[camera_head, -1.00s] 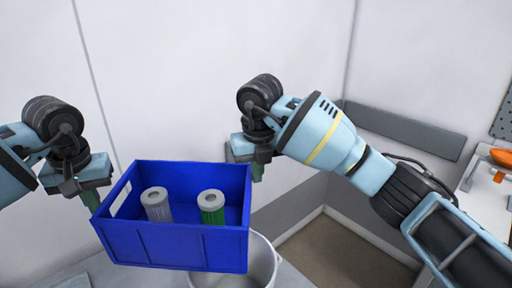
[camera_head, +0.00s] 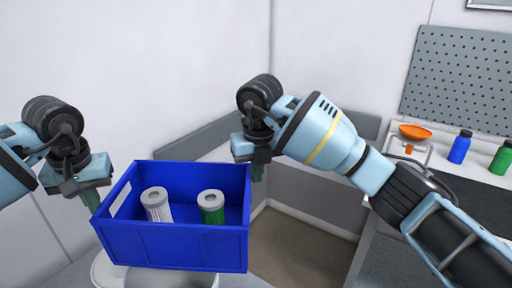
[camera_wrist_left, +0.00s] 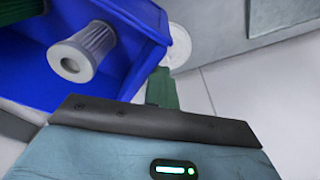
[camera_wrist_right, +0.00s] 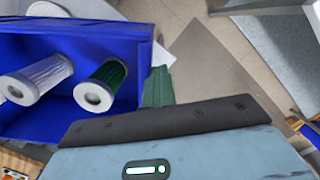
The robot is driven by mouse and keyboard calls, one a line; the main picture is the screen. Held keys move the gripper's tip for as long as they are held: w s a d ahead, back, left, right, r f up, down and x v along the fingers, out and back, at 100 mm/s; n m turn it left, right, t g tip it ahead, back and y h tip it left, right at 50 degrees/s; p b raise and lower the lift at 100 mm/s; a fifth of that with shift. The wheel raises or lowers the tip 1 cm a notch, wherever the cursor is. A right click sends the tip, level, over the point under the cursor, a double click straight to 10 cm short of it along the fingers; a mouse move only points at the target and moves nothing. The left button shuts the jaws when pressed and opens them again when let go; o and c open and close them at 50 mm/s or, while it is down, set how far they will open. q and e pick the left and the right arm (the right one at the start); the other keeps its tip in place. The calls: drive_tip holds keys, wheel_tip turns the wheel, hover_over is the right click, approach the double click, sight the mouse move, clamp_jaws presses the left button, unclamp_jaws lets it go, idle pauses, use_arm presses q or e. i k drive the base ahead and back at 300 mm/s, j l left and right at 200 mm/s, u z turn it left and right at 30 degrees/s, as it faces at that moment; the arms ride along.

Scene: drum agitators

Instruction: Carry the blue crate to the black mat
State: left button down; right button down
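The blue crate (camera_head: 172,245) hangs level between my two grippers, clear of any surface in the head view. It holds a white ribbed filter cylinder (camera_head: 157,205) and a green one with a pale cap (camera_head: 212,208), both upright. My left gripper (camera_head: 92,198) is shut on the crate's left end wall. My right gripper (camera_head: 258,170) is shut on its right end wall. Green fingers meet the crate edge in the left wrist view (camera_wrist_left: 162,88) and the right wrist view (camera_wrist_right: 158,86).
A white round container (camera_head: 105,268) shows below the crate. Bare floor (camera_head: 300,245) lies between.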

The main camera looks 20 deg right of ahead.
sight(495, 207)
drive_tip(key=z, duration=1.05)
drive_tip(key=i+l, duration=0.1)
drive_tip(key=l, duration=0.35)
drive_tip(key=i+l, duration=0.15)
drive_tip(key=l, duration=0.3)
drive_tip(key=i+l, duration=0.1)
drive_tip(key=l, duration=0.35)
drive_tip(key=i+l, duration=0.15)
drive_tip(key=l, duration=0.25)
drive_tip(key=i+l, duration=0.1)
drive_tip(key=l, duration=0.35)
drive_tip(key=i+l, duration=0.1)
drive_tip(key=l, duration=0.35)
